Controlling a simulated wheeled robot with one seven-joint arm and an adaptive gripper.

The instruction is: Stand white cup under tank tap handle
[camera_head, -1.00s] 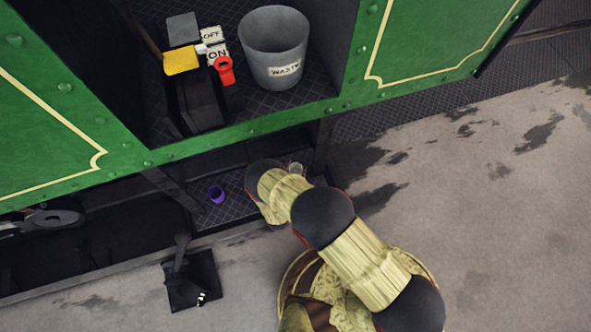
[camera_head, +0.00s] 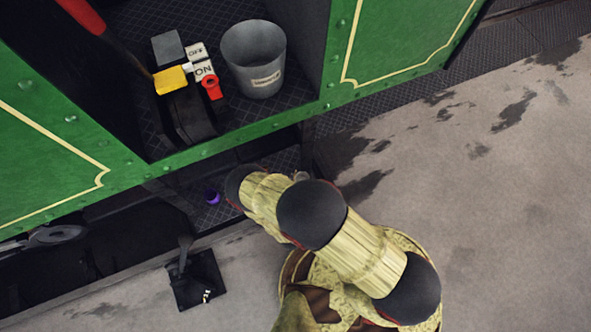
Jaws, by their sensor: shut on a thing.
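My arm reaches from the lower right toward the step below the green tram side. Its wrist end hides my gripper, so I cannot see the fingers. A small grey piece shows just above the arm, too small to identify. I see no white cup in the camera_head view; it may be hidden behind the arm. I cannot make out a tank tap handle. A small red fitting (camera_head: 211,89) sits on the tram floor beside the ON plate, and I cannot tell what it is.
A purple cup (camera_head: 212,197) is on the dark step (camera_head: 228,211), left of my wrist. A grey waste bucket (camera_head: 254,60) and a yellow block (camera_head: 171,81) are on the tram floor. The green side (camera_head: 60,150) overhangs the step. Open paving lies to the right.

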